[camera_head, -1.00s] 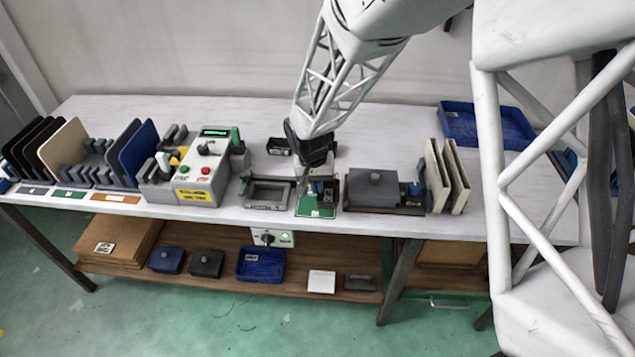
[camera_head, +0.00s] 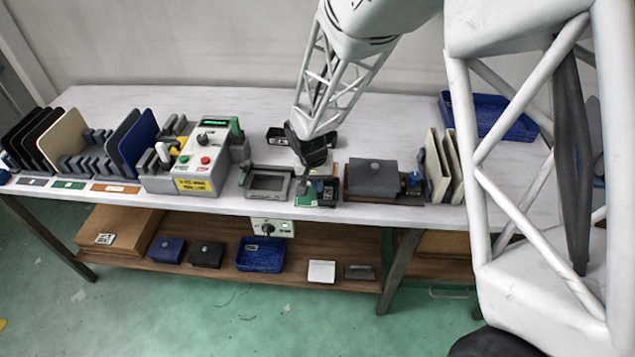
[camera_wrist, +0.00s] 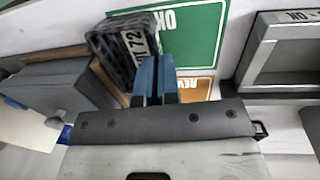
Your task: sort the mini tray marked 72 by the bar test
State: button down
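The mini tray marked 72 (camera_wrist: 122,50) is a small dark grey ribbed tray with a white label. In the wrist view it overlaps the left part of the green OK mat (camera_wrist: 195,30). In the head view the tray (camera_head: 328,190) stands at the right of the green mat (camera_head: 305,199), near the table's front edge. My gripper (camera_wrist: 158,60) has two blue fingers close together, with nothing seen between them. The left finger overlaps the tray's near corner; contact cannot be told. In the head view my gripper (camera_head: 311,174) is just above the mat, its fingertips partly hidden.
A grey frame (camera_head: 248,184) stands left of the mat, and a grey block fixture (camera_head: 374,178) right of it. An orange mat (camera_wrist: 196,88) lies beside the green one. A test machine (camera_head: 205,160) and upright panels (camera_head: 138,143) are further left. A blue bin (camera_head: 490,117) is at back right.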

jog(key=c, duration=1.3)
grip_release()
jog(key=shift+o, duration=0.2)
jog(key=shift+r, duration=0.1)
jog(key=shift+r, duration=3.9)
